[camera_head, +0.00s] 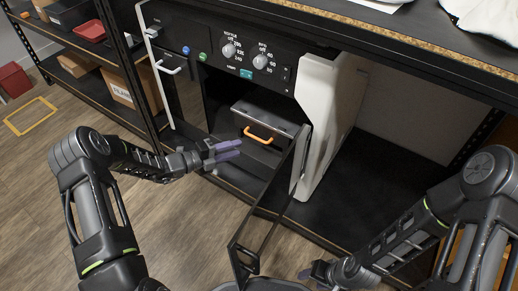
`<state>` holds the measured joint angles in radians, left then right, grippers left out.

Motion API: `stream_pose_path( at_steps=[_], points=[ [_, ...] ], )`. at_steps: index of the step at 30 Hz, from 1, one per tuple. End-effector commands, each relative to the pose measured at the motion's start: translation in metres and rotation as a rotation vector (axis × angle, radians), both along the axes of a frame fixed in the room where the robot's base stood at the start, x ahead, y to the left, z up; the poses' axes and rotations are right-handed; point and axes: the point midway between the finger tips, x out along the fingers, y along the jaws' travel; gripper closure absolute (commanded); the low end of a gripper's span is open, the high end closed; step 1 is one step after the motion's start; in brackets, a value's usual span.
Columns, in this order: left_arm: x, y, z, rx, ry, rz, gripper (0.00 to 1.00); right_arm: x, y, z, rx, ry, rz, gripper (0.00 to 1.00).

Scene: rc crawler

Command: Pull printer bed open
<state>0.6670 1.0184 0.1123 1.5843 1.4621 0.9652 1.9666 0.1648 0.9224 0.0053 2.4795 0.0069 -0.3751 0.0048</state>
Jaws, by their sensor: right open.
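The printer (325,85) stands on the lower shelf of a workbench, with a white right side and a dark panel of knobs on top. Its dark framed door (272,205) stands swung open towards me. Inside, the grey printer bed (284,122) has an orange handle (262,136) on its front. My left gripper (236,149), with purple fingers, is in front of the printer opening, left of and a little below the handle and apart from it. Its finger gap is unclear. My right gripper (306,274) is open and low, near the door's outer end, partly hidden.
A white handle (170,68) sits on the dark panel left of the opening. Shelves with a red tray (90,31) and a cardboard box (122,92) stand at the left. The shelf right of the printer (375,172) is bare.

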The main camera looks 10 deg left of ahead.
Motion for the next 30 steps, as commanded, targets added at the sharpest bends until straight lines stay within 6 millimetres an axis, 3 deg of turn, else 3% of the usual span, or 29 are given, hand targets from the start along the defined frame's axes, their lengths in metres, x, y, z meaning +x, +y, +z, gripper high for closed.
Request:
stream_pose_path(
  at_steps=[3, 14, 30],
  points=[
    [0.008, 0.012, 0.004, -0.056, 0.004, 0.042, 0.67, 0.001, 0.000, -0.005, 0.000, -0.002, -0.001, 0.50],
    [0.010, 0.009, 0.005, -0.056, 0.006, 0.040, 0.67, 0.001, 0.000, -0.005, 0.000, -0.001, 0.000, 0.50],
    [0.057, -0.039, -0.011, -0.055, 0.007, 0.038, 0.67, 0.004, 0.001, -0.032, -0.002, -0.012, -0.007, 0.50]
  ],
)
